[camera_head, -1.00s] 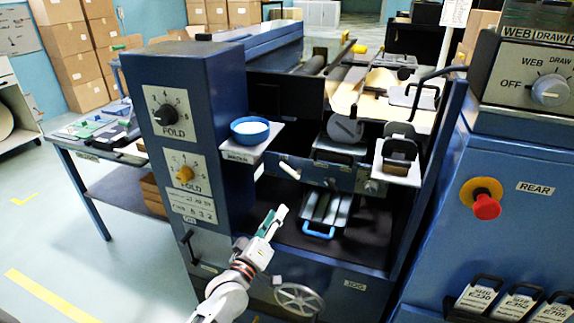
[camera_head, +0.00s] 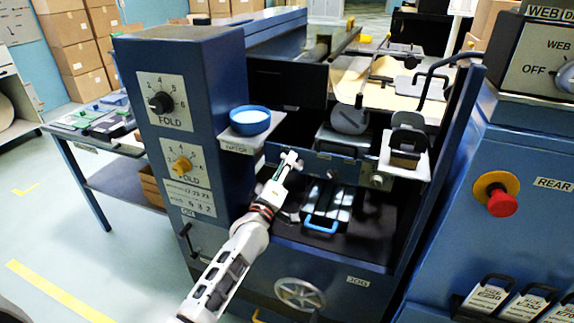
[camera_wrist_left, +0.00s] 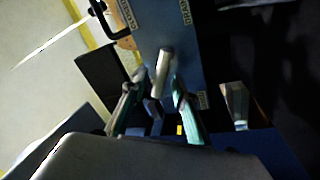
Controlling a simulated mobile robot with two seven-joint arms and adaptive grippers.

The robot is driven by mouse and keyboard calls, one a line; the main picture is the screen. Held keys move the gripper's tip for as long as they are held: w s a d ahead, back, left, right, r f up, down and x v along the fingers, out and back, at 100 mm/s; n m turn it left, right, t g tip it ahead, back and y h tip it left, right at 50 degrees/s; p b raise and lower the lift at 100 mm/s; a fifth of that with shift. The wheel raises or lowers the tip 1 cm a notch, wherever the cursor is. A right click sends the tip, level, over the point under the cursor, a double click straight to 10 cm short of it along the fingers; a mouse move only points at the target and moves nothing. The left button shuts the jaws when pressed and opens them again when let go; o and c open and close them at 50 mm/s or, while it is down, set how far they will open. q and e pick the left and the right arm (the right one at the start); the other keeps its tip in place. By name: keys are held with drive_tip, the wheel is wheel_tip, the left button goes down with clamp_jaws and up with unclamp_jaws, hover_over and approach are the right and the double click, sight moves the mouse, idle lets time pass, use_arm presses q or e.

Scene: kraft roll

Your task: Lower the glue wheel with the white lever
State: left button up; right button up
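The white lever (camera_wrist_left: 162,72) is a short pale cylinder in the left wrist view, set against a blue panel. In the head view its pale end (camera_head: 290,157) shows at my left gripper's tip, partly hidden. My left gripper (camera_head: 281,171) reaches up to it from below. In the left wrist view its green-padded fingers (camera_wrist_left: 156,108) are apart, one on each side of the lever's line; I cannot tell whether they touch it. A grey disc (camera_head: 350,119), seemingly the glue wheel, stands to the right above the panel. My right gripper is not in view.
A blue bowl (camera_head: 250,120) sits on a small shelf left of the lever. A blue-handled tray (camera_head: 321,226) lies below right. A handwheel (camera_head: 300,294) is on the lower front. A red stop button (camera_head: 502,202) is on the right cabinet.

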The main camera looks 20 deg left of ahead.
use_arm(q)
clamp_jaws()
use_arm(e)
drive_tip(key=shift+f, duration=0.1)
use_arm(q)
drive_tip(key=f+n+y+p, duration=0.1)
drive_tip(key=n, duration=0.4)
drive_tip(key=f+n+g+y+p, duration=0.1)
drive_tip(key=n, duration=0.4)
drive_tip(key=f+n+y+p, duration=0.1)
drive_tip(key=n+y, duration=0.1)
drive_tip(key=n, duration=0.4)
drive_tip(key=shift+d+f, duration=0.25)
drive_tip(key=shift+f, duration=0.1)
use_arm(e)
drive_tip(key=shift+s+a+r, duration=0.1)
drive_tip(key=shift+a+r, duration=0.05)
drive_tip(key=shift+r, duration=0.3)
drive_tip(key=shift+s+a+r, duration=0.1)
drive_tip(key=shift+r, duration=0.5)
